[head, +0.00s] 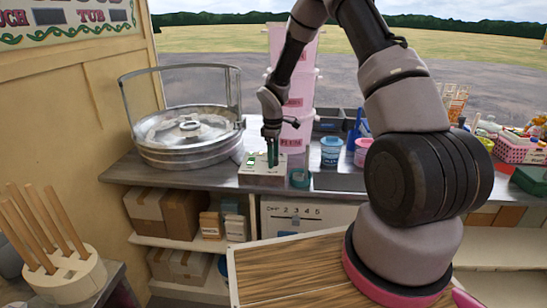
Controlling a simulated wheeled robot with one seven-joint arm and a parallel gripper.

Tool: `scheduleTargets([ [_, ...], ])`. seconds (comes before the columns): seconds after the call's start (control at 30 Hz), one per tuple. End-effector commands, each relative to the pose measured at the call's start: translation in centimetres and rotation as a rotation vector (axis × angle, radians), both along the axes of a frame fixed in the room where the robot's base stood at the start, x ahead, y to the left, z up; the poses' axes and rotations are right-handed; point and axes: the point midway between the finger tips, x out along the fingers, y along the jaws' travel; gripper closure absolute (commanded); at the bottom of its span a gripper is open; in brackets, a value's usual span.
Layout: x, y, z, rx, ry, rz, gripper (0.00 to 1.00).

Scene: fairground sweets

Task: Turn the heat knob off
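A small pale control box (255,180) stands on the counter, with a green switch-like part (250,161) on its top. My gripper (272,163) points down over the right part of this box, its green-tipped fingers close together. The heat knob cannot be made out; the fingers may hide it. I cannot tell whether the fingers touch or hold anything.
A round metal candy-floss pan (185,158) with a clear guard stands left of the box. A teal tub (300,179), a blue tub (331,146) and a pink tub (362,155) stand to its right. A stacked pink column (305,90) rises behind my gripper.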

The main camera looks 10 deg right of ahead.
Motion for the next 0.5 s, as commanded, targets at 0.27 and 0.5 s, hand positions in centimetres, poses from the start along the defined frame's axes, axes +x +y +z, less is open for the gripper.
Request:
scheduleTargets([
  [0.27,0.0,0.0,1.2,0.001,-0.003,-0.001,0.24],
  [0.5,-0.2,0.1,5.8,0.001,-0.004,-0.002,0.24],
])
